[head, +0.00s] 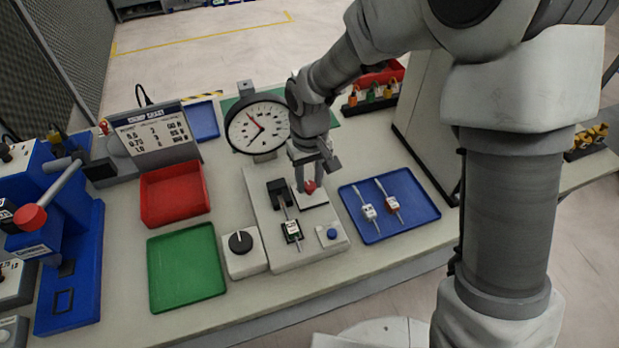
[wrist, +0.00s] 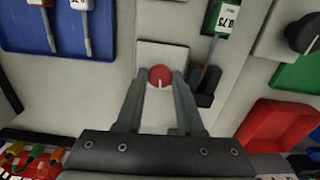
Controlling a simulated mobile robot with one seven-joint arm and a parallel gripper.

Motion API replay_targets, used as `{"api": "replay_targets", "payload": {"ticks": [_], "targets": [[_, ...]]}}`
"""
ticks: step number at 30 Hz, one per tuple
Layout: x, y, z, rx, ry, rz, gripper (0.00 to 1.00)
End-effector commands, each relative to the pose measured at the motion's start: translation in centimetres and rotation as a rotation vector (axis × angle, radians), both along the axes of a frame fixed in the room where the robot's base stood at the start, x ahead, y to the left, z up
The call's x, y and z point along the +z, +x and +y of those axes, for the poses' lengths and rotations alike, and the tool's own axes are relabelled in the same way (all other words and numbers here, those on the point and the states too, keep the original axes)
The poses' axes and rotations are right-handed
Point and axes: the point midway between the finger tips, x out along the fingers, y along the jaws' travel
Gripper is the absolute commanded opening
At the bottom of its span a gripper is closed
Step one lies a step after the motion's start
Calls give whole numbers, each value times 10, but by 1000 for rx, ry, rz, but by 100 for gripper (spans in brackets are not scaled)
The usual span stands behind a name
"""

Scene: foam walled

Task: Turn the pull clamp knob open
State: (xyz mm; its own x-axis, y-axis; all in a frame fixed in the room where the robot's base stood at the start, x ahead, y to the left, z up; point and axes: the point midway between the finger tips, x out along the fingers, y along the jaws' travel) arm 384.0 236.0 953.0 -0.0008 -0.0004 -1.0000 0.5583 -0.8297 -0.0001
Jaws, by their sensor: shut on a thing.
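The pull clamp knob is a small red round knob (head: 310,187) with a pale line on its face, on a light block of the grey tester base (head: 262,208). In the wrist view the knob (wrist: 160,76) sits between the fingertips, its pale line running towards my palm. My gripper (head: 308,178) points down over it from above and is shut on it. A labelled terminal piece (head: 291,230) with a thin rod lies next to it, the rod leading to a black holder (head: 279,190). The gripper hides part of the knob in the head view.
A black dial (head: 240,242) and blue button (head: 332,234) are near the front. A blue tray (head: 372,231) with two labelled pieces is right; green (head: 187,290) and red trays (head: 173,213) are left. A round gauge (head: 256,128) stands close behind my gripper.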

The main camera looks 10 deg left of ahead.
Motion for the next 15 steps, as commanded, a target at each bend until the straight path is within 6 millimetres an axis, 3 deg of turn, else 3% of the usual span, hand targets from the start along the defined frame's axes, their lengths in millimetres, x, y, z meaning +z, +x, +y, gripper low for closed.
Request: {"api": "replay_targets", "payload": {"ticks": [15], "targets": [[2,0,0,448,1,-1,0]]}}
